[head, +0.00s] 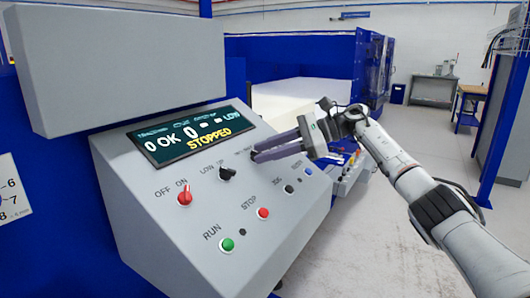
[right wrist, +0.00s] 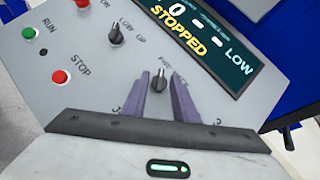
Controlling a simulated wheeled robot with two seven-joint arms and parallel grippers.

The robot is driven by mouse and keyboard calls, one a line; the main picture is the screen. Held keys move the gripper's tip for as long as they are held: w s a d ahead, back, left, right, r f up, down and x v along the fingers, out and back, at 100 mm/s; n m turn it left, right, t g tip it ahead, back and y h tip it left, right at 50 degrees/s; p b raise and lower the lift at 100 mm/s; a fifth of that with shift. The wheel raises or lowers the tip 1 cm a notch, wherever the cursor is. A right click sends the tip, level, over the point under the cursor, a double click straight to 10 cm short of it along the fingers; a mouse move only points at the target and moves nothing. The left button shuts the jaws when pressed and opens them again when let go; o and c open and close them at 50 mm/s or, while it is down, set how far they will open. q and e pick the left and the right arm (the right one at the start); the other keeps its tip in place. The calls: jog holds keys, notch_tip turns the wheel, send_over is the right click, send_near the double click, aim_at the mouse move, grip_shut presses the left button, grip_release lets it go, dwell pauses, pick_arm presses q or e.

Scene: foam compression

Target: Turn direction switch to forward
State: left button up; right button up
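The direction switch (right wrist: 160,80) is a dark knob on the sloped grey control panel (head: 185,245). In the right wrist view it shows between the two purple-grey fingers of my right gripper (right wrist: 161,88), near their tips. The fingers are apart, one on each side of the knob; I cannot tell whether they touch it. In the head view my right gripper (head: 256,152) comes in from the right at the panel's upper right, and its fingers hide the knob. Part of the switch's label shows beside the fingertips. My left gripper is not in view.
The display (head: 190,134) reads STOPPED and LOW. A LOW/UP knob (head: 227,174), a red OFF/ON knob (head: 184,197), a red STOP button (head: 263,213) and a green RUN button (head: 227,244) are nearby. Open floor (head: 405,235) lies to the right.

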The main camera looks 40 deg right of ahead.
jog(key=b+v, duration=0.1)
jog(key=v, duration=0.8)
jog(key=shift+s+d, duration=0.25)
jog(key=shift+s, duration=0.05)
jog(key=shift+r, duration=0.15)
